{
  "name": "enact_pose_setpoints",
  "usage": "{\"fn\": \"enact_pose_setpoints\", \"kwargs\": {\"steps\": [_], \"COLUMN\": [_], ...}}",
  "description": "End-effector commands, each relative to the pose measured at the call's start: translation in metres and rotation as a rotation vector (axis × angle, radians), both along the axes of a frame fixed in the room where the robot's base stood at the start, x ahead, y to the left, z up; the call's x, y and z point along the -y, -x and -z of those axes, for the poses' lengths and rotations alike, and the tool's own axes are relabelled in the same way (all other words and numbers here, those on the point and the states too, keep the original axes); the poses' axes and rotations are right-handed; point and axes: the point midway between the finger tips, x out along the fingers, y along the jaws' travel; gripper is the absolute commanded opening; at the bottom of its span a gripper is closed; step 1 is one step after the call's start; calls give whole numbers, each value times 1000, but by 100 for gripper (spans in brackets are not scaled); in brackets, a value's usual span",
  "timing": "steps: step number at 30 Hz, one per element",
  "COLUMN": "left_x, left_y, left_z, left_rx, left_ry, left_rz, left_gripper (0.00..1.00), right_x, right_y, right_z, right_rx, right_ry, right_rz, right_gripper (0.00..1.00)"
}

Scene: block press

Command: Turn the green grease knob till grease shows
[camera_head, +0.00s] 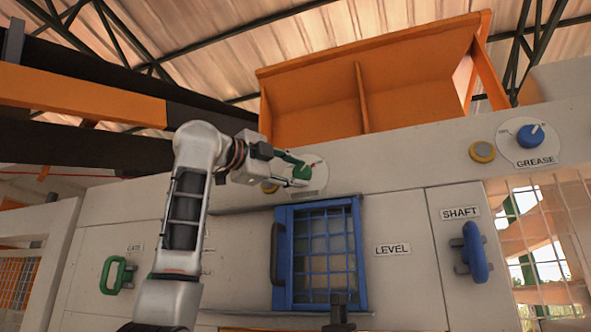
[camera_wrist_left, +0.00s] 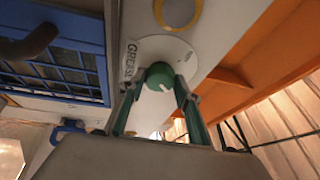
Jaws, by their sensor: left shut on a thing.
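The green grease knob (camera_head: 302,173) sits on a round white dial plate on the upper machine panel. In the left wrist view the knob (camera_wrist_left: 160,77) has a white pointer mark, and the dial is lettered GREASE. My left gripper (camera_head: 297,172) is shut on the knob, a finger on either side. Beside the dial is a yellow ring (camera_wrist_left: 178,12) with a grey-green centre; in the head view my gripper partly hides it. I cannot make out grease there. A dark part at the bottom of the head view may be my right gripper (camera_head: 338,312); its fingers are unclear.
A blue knob (camera_head: 530,136) on another GREASE dial is at the right, beside a second yellow ring (camera_head: 482,152). Below are a blue barred LEVEL door (camera_head: 284,260), a blue SHAFT handle (camera_head: 475,252) and a green handle (camera_head: 112,275). An orange hopper (camera_head: 415,80) is above.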

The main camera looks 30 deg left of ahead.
Motion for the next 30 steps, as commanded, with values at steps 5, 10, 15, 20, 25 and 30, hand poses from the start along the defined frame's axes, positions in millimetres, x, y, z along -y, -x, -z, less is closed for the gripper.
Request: {"fn": "enact_pose_setpoints", "kwargs": {"steps": [5,10,15,20,25,30], "left_x": [0,0,0,0,0,0], "left_y": [1,1,1,1,0,0], "left_z": [-2,-2,-1,-1,-1,-1], "left_rx": [-9,-12,-13,-13,-14,-14], "left_ry": [-43,-61,-63,-62,-63,-62], "left_rz": [1,0,0,0,0,0], "left_gripper": [11,11,11,11,49,49], "right_x": [1,1,1,1,1,2], "right_y": [0,-1,-1,0,0,0], "right_z": [-2,-2,-2,-2,-2,-1], "right_rx": [-1,-1,-1,-1,-1,-1], "right_ry": [-2,-3,-3,-3,-3,1], "right_rz": [7,10,10,10,8,3], "right_gripper": [40,40,40,40,40,40]}}
